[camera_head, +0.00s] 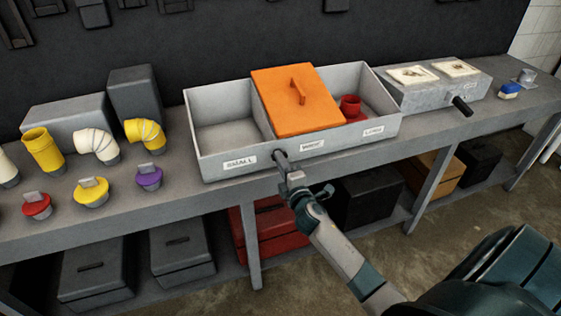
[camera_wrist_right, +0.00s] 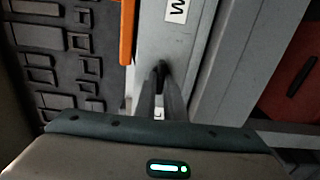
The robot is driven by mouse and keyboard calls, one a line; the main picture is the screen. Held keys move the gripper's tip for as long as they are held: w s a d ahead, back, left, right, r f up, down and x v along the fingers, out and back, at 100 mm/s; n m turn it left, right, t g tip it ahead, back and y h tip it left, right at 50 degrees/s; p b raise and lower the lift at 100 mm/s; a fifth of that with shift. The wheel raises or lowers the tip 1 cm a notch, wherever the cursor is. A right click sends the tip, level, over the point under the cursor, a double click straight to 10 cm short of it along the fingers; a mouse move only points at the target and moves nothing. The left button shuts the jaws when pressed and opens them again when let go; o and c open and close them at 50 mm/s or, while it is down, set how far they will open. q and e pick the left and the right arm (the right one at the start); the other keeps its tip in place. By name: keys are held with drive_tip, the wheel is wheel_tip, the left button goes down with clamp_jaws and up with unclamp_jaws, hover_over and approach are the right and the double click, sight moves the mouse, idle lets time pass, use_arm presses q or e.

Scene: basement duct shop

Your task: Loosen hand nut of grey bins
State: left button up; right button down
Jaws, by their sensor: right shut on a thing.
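The grey bins (camera_head: 225,165) form one open tray on the bench, with labels on its front wall. An orange lid (camera_head: 298,103) with a handle covers the middle compartment. The left compartment looks empty, and a red part (camera_head: 350,106) is in the right one. A dark hand nut (camera_head: 279,157) sticks out from the front wall between the left and middle labels. My right gripper (camera_head: 284,168) is shut on it. In the right wrist view, the fingers (camera_wrist_right: 159,95) meet at the front wall, and the nut is mostly hidden between them. My left gripper is not in view.
Yellow, white, red and purple duct parts stand at the left on the bench (camera_head: 185,205).

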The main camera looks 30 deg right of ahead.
drive_tip(key=c, duration=1.8)
unclamp_jaws()
drive_tip(key=shift+c, duration=0.2)
drive_tip(key=shift+s, duration=0.1)
drive_tip(key=b+v, duration=0.4)
drive_tip(key=v, duration=1.3)
drive_tip(key=shift+s+f, duration=0.1)
